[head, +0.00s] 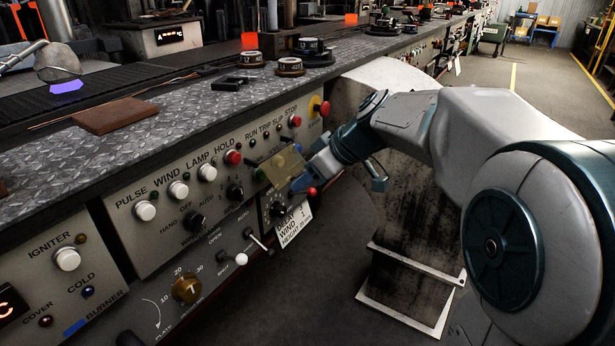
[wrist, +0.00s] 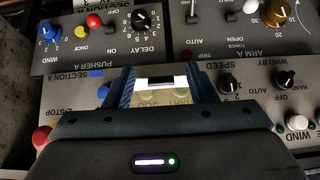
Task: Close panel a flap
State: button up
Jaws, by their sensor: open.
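The panel A flap looks like a small yellowish see-through cover (head: 284,168) on the grey control panel, under the RUN, TRIP, SLIP and STOP labels. It appears to stand out from the panel face, but its exact angle is hard to tell. My gripper (head: 306,170) is just right of the flap, with its blue fingers near the panel. In the wrist view my gripper (wrist: 160,82) has its fingers apart, and a yellowish see-through area (wrist: 160,98) with faint lettering behind shows between them. I cannot tell whether a finger touches the flap.
White, red and black knobs stick out around it, including a red STOP button (head: 295,121) and a red knob (head: 234,157). Open floor (head: 310,300) lies in front of the panel.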

jog(key=p+v, duration=0.3)
jog(key=v, duration=0.9)
jog(key=shift+p, duration=0.3)
jog(key=shift+s+r, duration=0.1)
jog(key=shift+r, duration=0.05)
